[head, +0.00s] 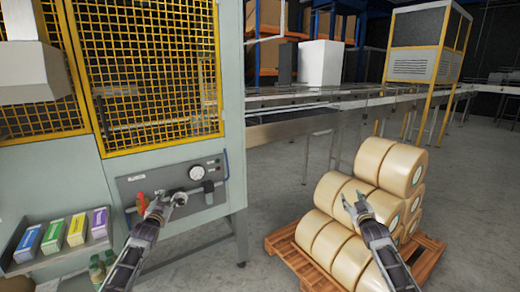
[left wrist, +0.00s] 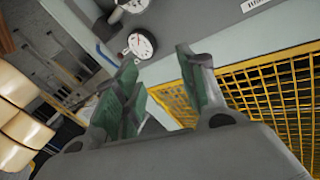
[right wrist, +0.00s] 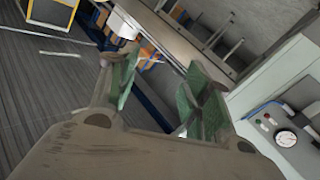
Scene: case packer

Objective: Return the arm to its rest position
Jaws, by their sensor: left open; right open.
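My left gripper (head: 166,207) is open and empty in front of the machine's grey control panel (head: 150,188), near its red handle (head: 142,202). I cannot tell from the head view whether it touches anything there. Its green-padded fingers (left wrist: 160,88) stand apart in the left wrist view, with a round gauge (left wrist: 141,45) beyond them. My right gripper (head: 357,207) is open and empty, in front of the stacked cream rolls in the head view. Its green-padded fingers (right wrist: 160,95) are apart in the right wrist view with nothing between them.
Several cream rolls (head: 330,240) are stacked on a wooden pallet (head: 425,262) at the right. A shelf (head: 60,258) with coloured boxes is at the lower left. Yellow mesh guarding (head: 150,70) covers the machine. A conveyor (head: 300,125) runs behind. Grey floor (head: 275,190) lies open between machine and pallet.

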